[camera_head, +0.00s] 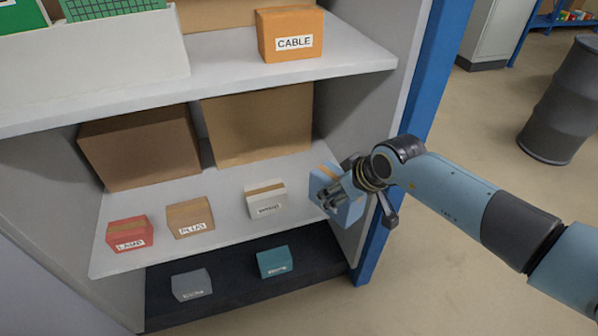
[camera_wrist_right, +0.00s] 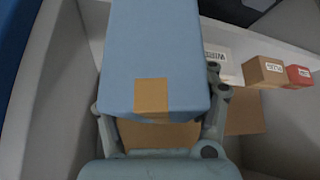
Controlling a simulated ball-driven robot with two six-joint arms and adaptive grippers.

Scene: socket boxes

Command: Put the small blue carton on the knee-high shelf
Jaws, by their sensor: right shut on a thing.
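The small blue carton (camera_head: 348,208) with a tan tape strip is in my right gripper (camera_head: 335,198), at the right end of the middle shelf (camera_head: 225,232). In the right wrist view the carton (camera_wrist_right: 155,50) fills the middle, between the two fingers of the gripper (camera_wrist_right: 160,125). I cannot tell whether its underside touches the shelf. My left gripper is not in view.
A white carton (camera_head: 265,199), a tan carton (camera_head: 190,217) and a red carton (camera_head: 130,233) stand left of it. Large brown boxes (camera_head: 260,125) stand behind. An orange CABLE carton (camera_head: 290,33) is above. A blue post (camera_head: 425,90) edges the right side.

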